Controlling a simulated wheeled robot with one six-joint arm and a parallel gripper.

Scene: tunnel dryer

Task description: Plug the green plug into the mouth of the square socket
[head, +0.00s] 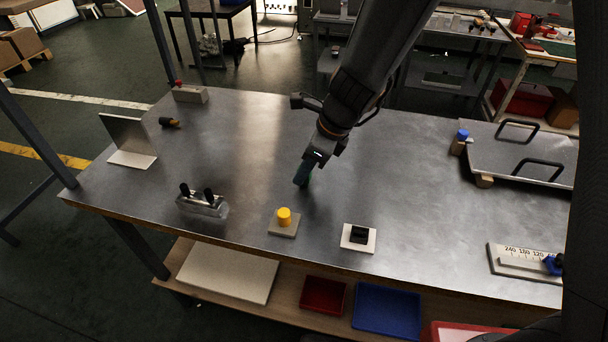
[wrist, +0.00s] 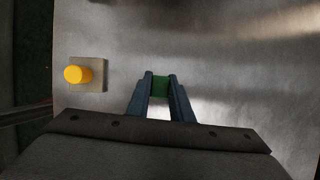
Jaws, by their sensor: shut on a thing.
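My gripper (wrist: 161,82) is shut on the green plug (wrist: 160,87), which shows between the two dark fingers in the wrist view. In the head view my gripper (head: 301,182) points down over the middle of the metal table; the plug is hard to make out there, and its height above the table is unclear. The square socket (head: 346,238), a pale plate carrying a black block, sits near the table's front edge, to the right of and nearer than my gripper. Its mouth is too dark to see clearly. The socket is not seen in the wrist view.
A yellow round piece on a grey base (head: 281,230) stands left of the socket and also shows in the wrist view (wrist: 102,62). A metal block with two black handles (head: 203,205) is farther left. A handled plate (head: 477,155) lies at right. The table around my gripper is clear.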

